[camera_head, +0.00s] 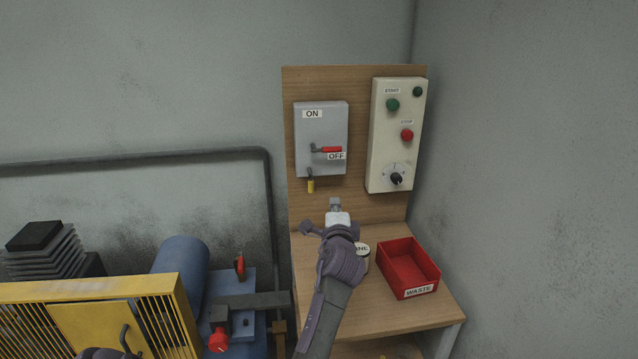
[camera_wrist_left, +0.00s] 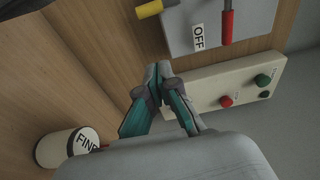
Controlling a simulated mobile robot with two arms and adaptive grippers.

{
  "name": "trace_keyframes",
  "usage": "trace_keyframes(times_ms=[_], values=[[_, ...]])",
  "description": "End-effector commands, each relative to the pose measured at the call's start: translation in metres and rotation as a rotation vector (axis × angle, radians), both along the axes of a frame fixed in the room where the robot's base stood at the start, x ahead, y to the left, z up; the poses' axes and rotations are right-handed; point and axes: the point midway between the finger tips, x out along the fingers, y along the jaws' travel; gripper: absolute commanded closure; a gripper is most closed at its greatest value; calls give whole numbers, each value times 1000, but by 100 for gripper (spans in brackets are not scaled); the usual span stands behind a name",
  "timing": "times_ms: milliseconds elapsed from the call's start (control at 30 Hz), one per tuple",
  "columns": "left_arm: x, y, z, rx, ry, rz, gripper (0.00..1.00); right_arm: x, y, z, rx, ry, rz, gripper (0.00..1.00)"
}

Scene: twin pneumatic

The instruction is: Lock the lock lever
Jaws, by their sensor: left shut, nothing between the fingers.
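A grey switch box (camera_head: 320,125) hangs on the wooden back panel, with ON at its top and OFF beside its red lever (camera_head: 331,150). The red lever points sideways to the right, at the OFF label. A small yellow-handled lever (camera_head: 310,186), seemingly the lock lever, hangs down at the box's lower left. In the left wrist view the yellow handle (camera_wrist_left: 150,9) and red lever (camera_wrist_left: 227,25) show at the top. My left gripper (camera_head: 335,202) is shut and empty, below and right of the yellow handle, apart from it. Its closed fingertips (camera_wrist_left: 158,70) show in the wrist view.
A cream control box (camera_head: 384,150) with green and red buttons and a black knob is right of the switch box. A red WASTE bin (camera_head: 411,274) and a white labelled can (camera_wrist_left: 52,150) stand on the bench. Yellow-framed machinery (camera_head: 90,290) is at the left.

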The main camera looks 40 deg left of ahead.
Motion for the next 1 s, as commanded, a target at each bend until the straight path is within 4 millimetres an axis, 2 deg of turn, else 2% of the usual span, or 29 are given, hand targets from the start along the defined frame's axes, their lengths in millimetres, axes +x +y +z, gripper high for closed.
trace_keyframes(times_ms=[233, 333, 467, 700, 933, 1000], values=[[0, 0, 0, -1, 0, 0, 100, -35, -25, -2, -32, 51, 5, 60], [2, 2, 0, -1, 0, 0, 100, -42, -31, -1, -40, 63, 7, 60], [11, 11, 1, -1, 0, 1, 100, -38, -30, 1, -39, 57, 6, 60], [46, 43, 1, -3, -1, 1, 100, -17, -15, 7, -19, 24, 1, 60], [74, 70, -1, -4, 0, 0, 100, -18, -10, 7, -12, 24, 1, 60], [63, 75, 2, -3, 1, 1, 100, -21, -11, 19, -14, 29, 1, 60]])
